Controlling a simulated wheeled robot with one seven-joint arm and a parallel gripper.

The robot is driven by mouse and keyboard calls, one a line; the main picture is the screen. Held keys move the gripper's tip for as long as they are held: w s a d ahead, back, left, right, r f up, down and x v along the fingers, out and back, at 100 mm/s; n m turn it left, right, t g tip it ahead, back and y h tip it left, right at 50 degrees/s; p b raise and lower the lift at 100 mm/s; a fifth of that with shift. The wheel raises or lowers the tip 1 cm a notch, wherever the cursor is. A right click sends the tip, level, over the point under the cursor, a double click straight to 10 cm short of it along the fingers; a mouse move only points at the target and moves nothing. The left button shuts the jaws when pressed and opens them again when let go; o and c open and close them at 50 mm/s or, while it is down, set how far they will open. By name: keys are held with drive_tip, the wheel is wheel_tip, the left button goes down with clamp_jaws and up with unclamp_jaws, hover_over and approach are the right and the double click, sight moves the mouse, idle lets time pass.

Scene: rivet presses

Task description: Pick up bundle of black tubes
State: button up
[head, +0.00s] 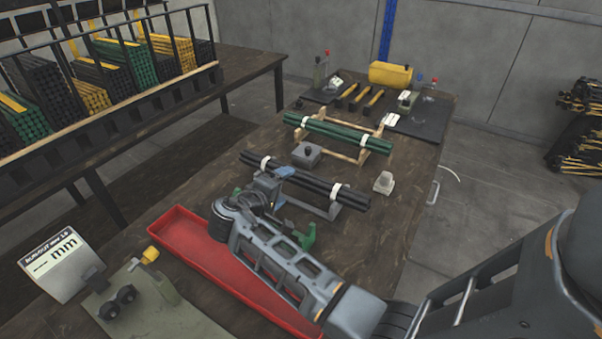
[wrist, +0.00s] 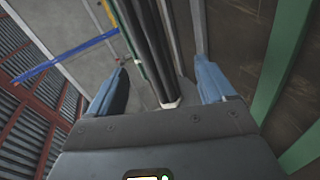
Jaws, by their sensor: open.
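The bundle of black tubes (head: 325,187) lies across a grey cradle (head: 325,209) in the middle of the workbench, with white bands near its ends. My gripper (head: 277,180) is at the bundle's middle-left part, and my arm hides some of the bundle and cradle. In the wrist view, my gripper (wrist: 160,88) is open, with one blue finger on each side of the black tubes (wrist: 148,40). Gaps show between the fingers and the tubes. A white band (wrist: 170,103) shows close to the palm.
A green tube bundle (head: 335,133) rests on a wooden cradle behind. A grey block (head: 307,155) and a pale block (head: 383,182) stand near the black tubes. A red tray (head: 185,245) lies under my arm. A tube rack (head: 110,80) stands at the left.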

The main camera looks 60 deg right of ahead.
sight(295, 179)
drive_tip(key=shift+s+d+r+g, duration=0.15)
drive_tip(key=shift+s+r+g, duration=0.15)
drive_tip(key=shift+s+g, duration=0.3)
drive_tip(key=p+x, duration=0.1)
drive_tip(key=x, duration=0.6)
drive_tip(key=shift+w+d, duration=0.2)
drive_tip(key=shift+d, duration=0.05)
clamp_jaws()
drive_tip(key=shift+r, duration=0.1)
